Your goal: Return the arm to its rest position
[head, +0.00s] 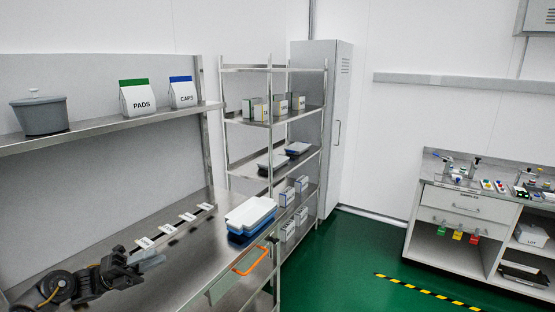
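My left arm comes in at the lower left, low over the steel bench (215,240). My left gripper (148,262) points to the right above the bench. Its fingers are small and dark, and I cannot tell whether they are open or shut. No object clearly shows in it. My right gripper is not in view.
Small white label cards (166,228) line the bench behind the gripper. Stacked white and blue trays (250,216) sit at its right end, above an orange handle (251,260). A shelf (110,126) above holds a grey pot (40,116) and PADS (138,98) and CAPS (182,94) bags.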

